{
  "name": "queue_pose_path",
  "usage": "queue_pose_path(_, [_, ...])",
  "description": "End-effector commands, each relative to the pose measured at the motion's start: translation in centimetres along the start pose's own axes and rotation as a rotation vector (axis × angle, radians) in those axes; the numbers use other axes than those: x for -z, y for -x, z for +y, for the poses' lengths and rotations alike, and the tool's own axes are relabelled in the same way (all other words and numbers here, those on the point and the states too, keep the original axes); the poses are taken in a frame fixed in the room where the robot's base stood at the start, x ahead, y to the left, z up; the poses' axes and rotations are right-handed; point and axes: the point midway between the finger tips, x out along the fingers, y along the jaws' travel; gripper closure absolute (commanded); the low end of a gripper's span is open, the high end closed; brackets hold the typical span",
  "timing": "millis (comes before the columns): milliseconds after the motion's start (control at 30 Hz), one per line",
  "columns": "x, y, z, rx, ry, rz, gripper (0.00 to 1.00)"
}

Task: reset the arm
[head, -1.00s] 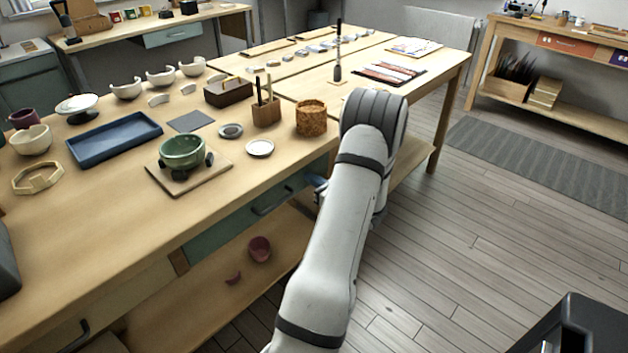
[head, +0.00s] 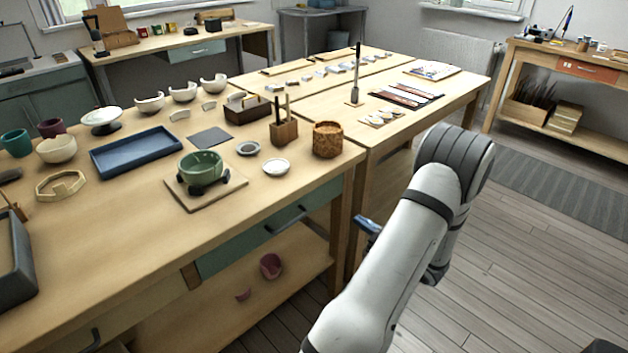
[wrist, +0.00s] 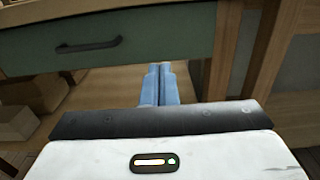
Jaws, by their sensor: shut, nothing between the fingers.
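My arm reaches forward over the floor beside the front workbench (head: 110,240) in the head view. My gripper (head: 367,226) shows only as a small blue piece left of the arm, near the bench's right end and below its top. In the wrist view the two blue fingers of my gripper (wrist: 159,72) lie together, shut and empty. In the head view the arm hides part of the gripper.
The bench top holds a green bowl (head: 201,165) on a board, a blue tray (head: 136,152), a cork pot (head: 327,139) and several cups. A pink cup (head: 271,265) stands on the lower shelf. A second table (head: 445,95) adjoins behind. Floor (head: 500,240) to the right is free.

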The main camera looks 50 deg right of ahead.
Motion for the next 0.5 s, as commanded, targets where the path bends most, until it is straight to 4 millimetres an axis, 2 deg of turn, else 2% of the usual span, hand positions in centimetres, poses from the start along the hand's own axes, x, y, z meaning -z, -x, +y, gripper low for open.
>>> queue_pose_path(200, [-0.1,-0.1,0.1,-0.004,0.001,0.001,1.00])
queue_pose_path(300, [-1.1,-1.2,1.1,-0.050,0.020,0.013,1.00])
queue_pose_path(367, [-2.3,-2.6,2.7,-0.115,0.046,0.032,1.00])
queue_pose_path(467, [-5.3,-6.0,7.2,-0.292,0.124,0.079,1.00])
queue_pose_path(500, [-6.7,-7.3,9.6,-0.381,0.167,0.102,1.00])
